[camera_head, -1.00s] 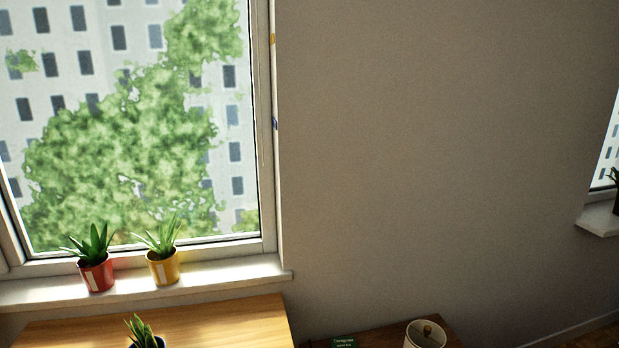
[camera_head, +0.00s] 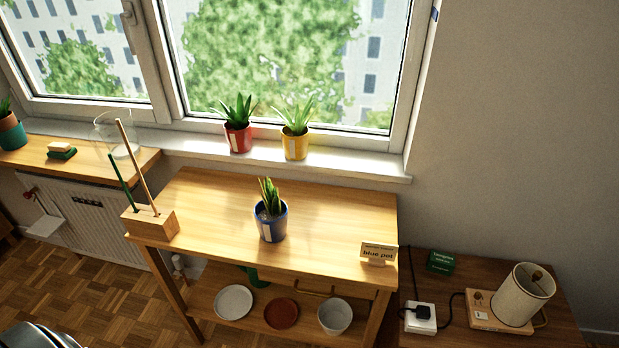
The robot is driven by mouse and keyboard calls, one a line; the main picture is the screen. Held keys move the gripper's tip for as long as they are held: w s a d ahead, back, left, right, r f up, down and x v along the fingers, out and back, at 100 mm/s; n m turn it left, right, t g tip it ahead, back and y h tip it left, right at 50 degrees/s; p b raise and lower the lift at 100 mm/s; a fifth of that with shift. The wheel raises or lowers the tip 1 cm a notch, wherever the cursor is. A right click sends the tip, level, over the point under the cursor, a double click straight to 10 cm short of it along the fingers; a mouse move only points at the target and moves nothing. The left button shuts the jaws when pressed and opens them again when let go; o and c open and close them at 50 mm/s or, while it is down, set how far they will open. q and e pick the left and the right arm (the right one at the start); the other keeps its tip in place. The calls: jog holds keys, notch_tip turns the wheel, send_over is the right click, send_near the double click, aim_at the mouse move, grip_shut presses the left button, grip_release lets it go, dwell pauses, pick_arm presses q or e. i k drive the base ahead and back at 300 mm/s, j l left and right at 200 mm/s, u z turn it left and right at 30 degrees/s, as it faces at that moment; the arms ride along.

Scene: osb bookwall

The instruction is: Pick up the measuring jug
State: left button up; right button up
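A clear see-through vessel (camera_head: 112,128) stands at the right end of the left wooden shelf, in front of the window. It may be the measuring jug, but its markings and handle cannot be made out. It is partly behind two upright sticks in a wooden block (camera_head: 152,222).
A wooden table (camera_head: 345,215) bears a blue potted plant (camera_head: 271,222) and a "blue pot" sign (camera_head: 378,253). Its lower shelf holds a white plate (camera_head: 233,302), a red dish (camera_head: 281,313) and a white bowl (camera_head: 335,317). A lamp (camera_head: 522,293) stands at right.

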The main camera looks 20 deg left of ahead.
aim_at(117, 138)
jog(key=u, duration=1.9)
